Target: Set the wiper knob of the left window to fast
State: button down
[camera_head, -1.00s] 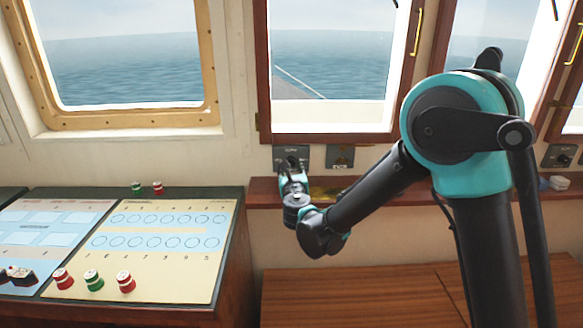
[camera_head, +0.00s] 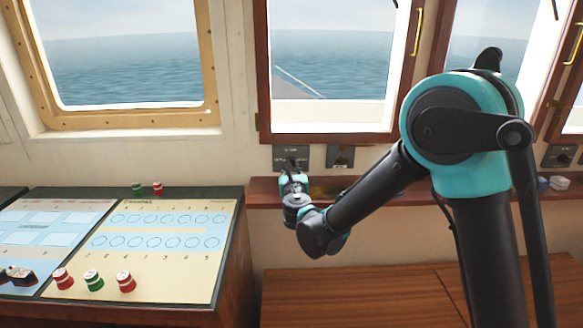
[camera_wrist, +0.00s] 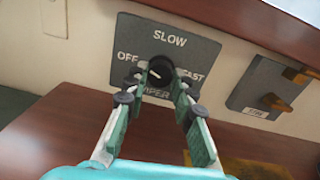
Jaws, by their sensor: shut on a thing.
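The wiper knob (camera_wrist: 161,66) is a round black knob with a pale mark on a grey panel (camera_wrist: 190,48), lettered OFF at left, SLOW at top and FAST at right. The pale mark sits low on the knob's face; I cannot tell for certain which word it points to. My gripper (camera_wrist: 160,79) is shut on the knob, one finger on each side, partly covering the lower lettering. In the head view the panel (camera_head: 291,151) is below the middle window, and my gripper (camera_head: 292,166) hides the knob there.
A second grey panel (camera_wrist: 268,88) with orange-brown switches is just to the right. A wooden ledge (camera_head: 405,194) runs below the panels. A console (camera_head: 130,210) with red and green knobs stands at left. Small cups (camera_head: 557,183) sit on the ledge at far right.

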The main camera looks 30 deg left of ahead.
jog(key=m, duration=1.4)
jog(key=shift+t, duration=0.3)
jog(key=m, duration=0.3)
jog(key=shift+m, duration=0.3)
jog(key=m, duration=0.3)
jog(key=shift+a+m+h, duration=0.1)
jog(key=shift+m+h, duration=0.2)
jog(key=shift+m, duration=0.1)
jog(key=m, duration=0.6)
jog(key=shift+s+m, duration=0.1)
jog(key=shift+m, duration=0.3)
jog(key=c, duration=1.3)
grip_release()
